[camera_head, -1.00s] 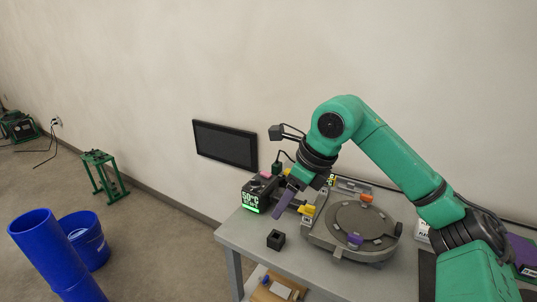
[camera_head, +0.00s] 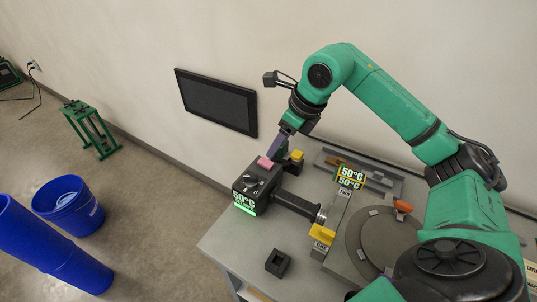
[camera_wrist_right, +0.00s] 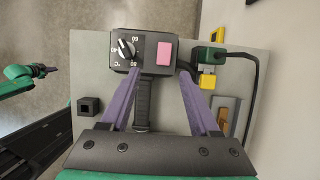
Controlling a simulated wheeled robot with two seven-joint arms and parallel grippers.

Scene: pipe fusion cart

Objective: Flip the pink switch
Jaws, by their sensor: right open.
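The pink switch (camera_head: 265,162) sits on top of a dark control box (camera_head: 249,184) with a dial and a lit 50°C display. In the right wrist view the pink switch (camera_wrist_right: 164,53) is beside the white-marked dial (camera_wrist_right: 126,48). My right gripper (camera_head: 272,153) has purple fingers pointing down close to the switch; contact cannot be told. In the wrist view my right gripper (camera_wrist_right: 159,72) is open, its fingers spread either side of the box's black handle (camera_wrist_right: 142,105), nothing held.
A yellow-topped block (camera_head: 296,156) stands right of the box. A round grey fixture (camera_head: 375,240) and a small black square holder (camera_head: 278,263) are on the grey table (camera_head: 225,240). A black screen (camera_head: 216,101) is on the wall. Blue bucket (camera_head: 70,205) stands on the floor.

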